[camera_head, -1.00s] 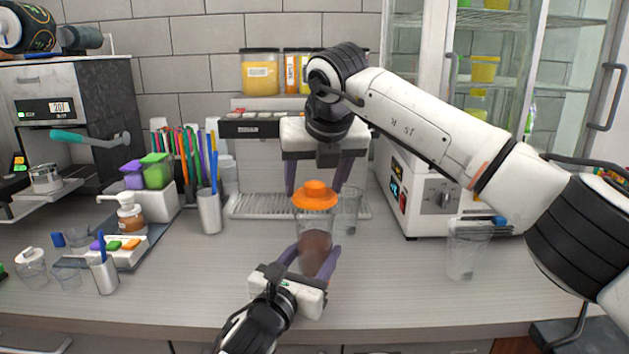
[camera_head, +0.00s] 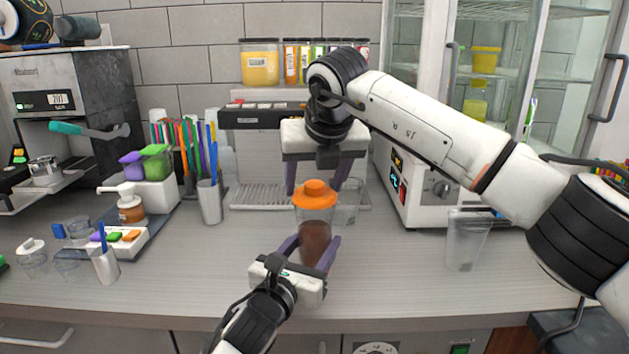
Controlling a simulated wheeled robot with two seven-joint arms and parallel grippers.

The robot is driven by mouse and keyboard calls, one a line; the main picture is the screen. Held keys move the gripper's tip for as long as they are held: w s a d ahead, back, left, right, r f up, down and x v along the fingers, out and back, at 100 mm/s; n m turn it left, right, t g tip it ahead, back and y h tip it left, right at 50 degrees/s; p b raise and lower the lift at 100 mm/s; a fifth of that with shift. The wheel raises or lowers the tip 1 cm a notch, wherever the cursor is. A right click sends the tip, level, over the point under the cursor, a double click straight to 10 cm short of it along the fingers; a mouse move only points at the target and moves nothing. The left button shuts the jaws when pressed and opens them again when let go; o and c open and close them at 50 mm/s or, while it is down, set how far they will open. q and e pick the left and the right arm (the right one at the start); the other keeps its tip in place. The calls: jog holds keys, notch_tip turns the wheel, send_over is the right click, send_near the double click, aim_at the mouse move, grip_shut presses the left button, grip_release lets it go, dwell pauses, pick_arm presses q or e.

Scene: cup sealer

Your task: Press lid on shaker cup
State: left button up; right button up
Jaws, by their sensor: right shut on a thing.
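The shaker cup (camera_head: 315,243) is clear, with brown contents, and stands upright on the counter. An orange lid (camera_head: 315,192) sits on its top; whether it is fully seated cannot be told. My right gripper (camera_head: 317,190) comes down from above with a dark finger on each side of the lid and is shut on it. My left gripper (camera_head: 308,252) reaches in from the front, its purple fingers on both sides of the cup's lower part, apparently shut on it. The fingers' far contact is partly hidden.
A clear cup (camera_head: 349,200) stands close behind the shaker cup at right. Another clear cup (camera_head: 466,245) stands farther right, by a white machine (camera_head: 425,195). At left are a straw holder (camera_head: 210,203) and a pump bottle (camera_head: 130,207).

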jog(key=shift+f, duration=0.6)
jog(key=o, duration=1.1)
jog(key=v, duration=1.2)
pick_arm(q)
jog(key=o, duration=1.6)
